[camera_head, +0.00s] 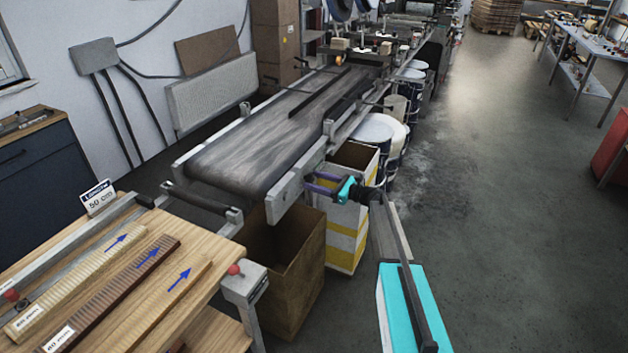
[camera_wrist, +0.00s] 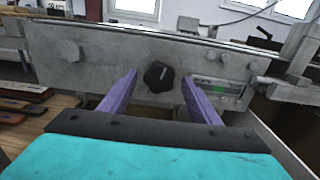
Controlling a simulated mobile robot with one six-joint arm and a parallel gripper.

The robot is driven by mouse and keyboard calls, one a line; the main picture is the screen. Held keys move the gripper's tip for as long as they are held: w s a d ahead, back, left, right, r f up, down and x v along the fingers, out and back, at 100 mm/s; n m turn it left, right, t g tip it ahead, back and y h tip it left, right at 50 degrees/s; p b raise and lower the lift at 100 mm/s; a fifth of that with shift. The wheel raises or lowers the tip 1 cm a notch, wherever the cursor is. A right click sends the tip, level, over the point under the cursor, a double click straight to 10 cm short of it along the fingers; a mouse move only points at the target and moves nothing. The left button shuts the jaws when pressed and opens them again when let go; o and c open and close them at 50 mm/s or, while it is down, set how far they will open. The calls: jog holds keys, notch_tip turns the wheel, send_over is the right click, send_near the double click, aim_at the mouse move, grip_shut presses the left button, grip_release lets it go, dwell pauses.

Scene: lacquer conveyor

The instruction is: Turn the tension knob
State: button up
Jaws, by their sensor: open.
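The tension knob (camera_wrist: 159,77) is a black faceted knob with a light mark, on the grey metal side plate (camera_wrist: 105,52) of the conveyor in the wrist view. My gripper (camera_wrist: 161,82) has two purple fingers, spread wide apart on either side of the knob. Nothing is between the fingertips except the view of the knob, and no contact shows. In the head view my gripper (camera_head: 313,184) is at the near end of the conveyor (camera_head: 265,130), by its side frame. The knob cannot be made out in the head view.
A brown open box (camera_head: 285,270) and a yellow-white box (camera_head: 347,240) stand under the conveyor end. A wooden table (camera_head: 195,255) with slatted strips is at left.

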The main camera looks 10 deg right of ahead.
jog(key=shift+w+a, duration=0.15)
jog(key=shift+a, duration=0.05)
jog(key=shift+c, duration=0.5)
jog(key=c, duration=1)
jog(key=shift+o, duration=0.2)
